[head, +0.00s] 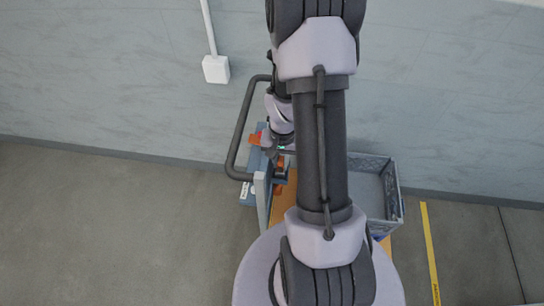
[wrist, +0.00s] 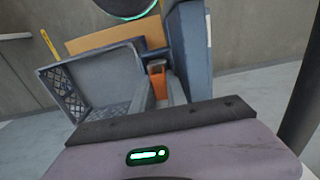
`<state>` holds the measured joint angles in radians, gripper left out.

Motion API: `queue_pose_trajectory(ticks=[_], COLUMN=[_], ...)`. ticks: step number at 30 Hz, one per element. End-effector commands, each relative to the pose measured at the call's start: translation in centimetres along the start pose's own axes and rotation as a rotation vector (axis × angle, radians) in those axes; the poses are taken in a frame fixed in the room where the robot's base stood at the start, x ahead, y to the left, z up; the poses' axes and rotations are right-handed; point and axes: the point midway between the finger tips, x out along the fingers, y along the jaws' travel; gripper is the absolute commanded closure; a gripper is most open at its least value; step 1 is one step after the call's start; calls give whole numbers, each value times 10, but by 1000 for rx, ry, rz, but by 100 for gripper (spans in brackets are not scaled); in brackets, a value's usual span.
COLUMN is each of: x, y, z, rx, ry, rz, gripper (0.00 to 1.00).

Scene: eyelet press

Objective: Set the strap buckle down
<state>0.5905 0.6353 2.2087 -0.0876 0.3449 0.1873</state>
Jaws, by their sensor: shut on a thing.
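My gripper (head: 281,160) points down at the left end of a wooden cart top (head: 290,205), beside an upright blue-grey panel (head: 262,203). It is shut on a small orange piece with a grey end (wrist: 157,80), which I take to be the strap buckle. The buckle is small and partly hidden in the wrist view by my gripper's housing. The head view does not show clearly whether it touches a surface below.
A grey crate (head: 393,190) stands right of my arm and shows at left in the wrist view (wrist: 95,85). A dark handle bar (head: 238,130) rises at the left. Floor at far left is clear.

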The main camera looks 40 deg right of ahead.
Motion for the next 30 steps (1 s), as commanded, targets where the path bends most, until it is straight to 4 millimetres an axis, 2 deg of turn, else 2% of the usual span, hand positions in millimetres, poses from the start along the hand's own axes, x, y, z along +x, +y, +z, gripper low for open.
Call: queue_pose_trajectory(ticks=[1, 6, 11, 12, 13, 22, 26, 30], x=[10, 5, 10, 9, 9, 6, -19, -63], y=[2, 1, 1, 1, 1, 1, 1, 1], z=[1, 1, 1, 1, 1, 1, 0, 0], rx=[1, 0, 0, 0, 0, 0, -1, 1], ry=[0, 1, 1, 1, 1, 1, 4, 5], rz=[0, 0, 0, 0, 0, 0, -1, -1], gripper=[100, 100, 100, 76, 73, 73, 73, 73])
